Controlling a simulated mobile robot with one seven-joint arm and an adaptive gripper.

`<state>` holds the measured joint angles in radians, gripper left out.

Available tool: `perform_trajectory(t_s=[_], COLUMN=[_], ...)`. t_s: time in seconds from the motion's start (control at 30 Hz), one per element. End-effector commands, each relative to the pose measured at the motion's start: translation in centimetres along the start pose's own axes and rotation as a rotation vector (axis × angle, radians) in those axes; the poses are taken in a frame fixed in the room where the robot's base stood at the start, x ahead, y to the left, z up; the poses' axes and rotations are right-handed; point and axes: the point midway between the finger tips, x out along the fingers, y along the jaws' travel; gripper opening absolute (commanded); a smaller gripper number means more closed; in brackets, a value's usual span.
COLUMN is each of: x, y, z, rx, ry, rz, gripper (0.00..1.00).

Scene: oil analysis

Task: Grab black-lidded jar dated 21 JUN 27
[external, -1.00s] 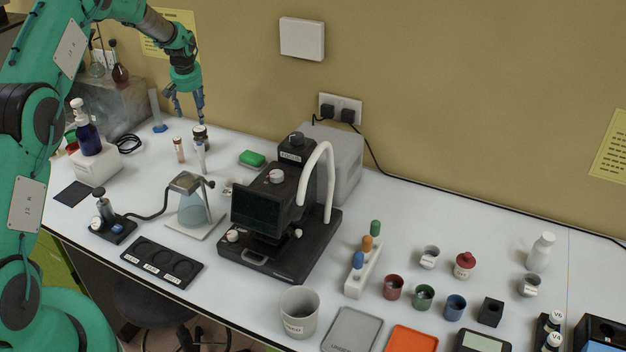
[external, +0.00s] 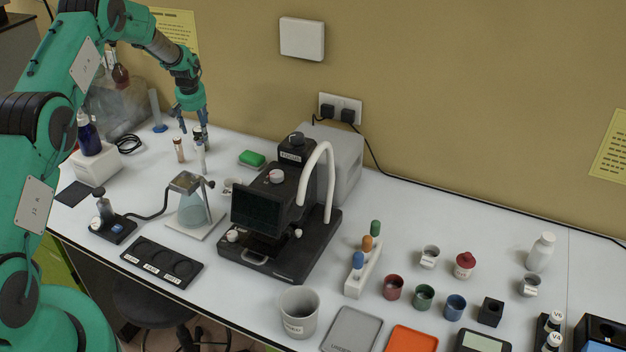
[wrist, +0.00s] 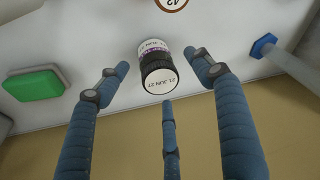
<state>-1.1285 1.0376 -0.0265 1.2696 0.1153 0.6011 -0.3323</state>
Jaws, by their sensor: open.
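The black-lidded jar (wrist: 157,70) stands between my spread fingers in the wrist view. Its white lid label reads 21 JUN 27, and a label also shows on its side. My gripper (wrist: 165,85) is open, with blue fingers around the jar and gaps on the sides. In the external view my gripper (external: 196,133) is low over the back left of the bench and largely hides the jar. I cannot tell whether any finger touches it.
A vial with a brown cap (external: 179,150) and a white-topped vial (external: 200,158) stand close by in front. A green block (external: 252,158) lies to the right. A blue-footed cylinder (external: 158,115) stands to the left, near the wall. The black microscope-like instrument (external: 275,225) stands farther right.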

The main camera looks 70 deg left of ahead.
Motion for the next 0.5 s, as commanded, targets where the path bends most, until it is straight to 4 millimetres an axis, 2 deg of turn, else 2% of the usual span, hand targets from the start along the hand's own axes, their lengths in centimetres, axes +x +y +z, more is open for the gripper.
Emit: perform_trajectory(t_s=[0.3, 0.5], x=[0.1, 1.0], y=[0.0, 0.1], z=[0.0, 0.2], rx=[0.000, 0.000], ry=[0.000, -0.001], rz=[0.000, 0.000], gripper=[0.66, 0.66])
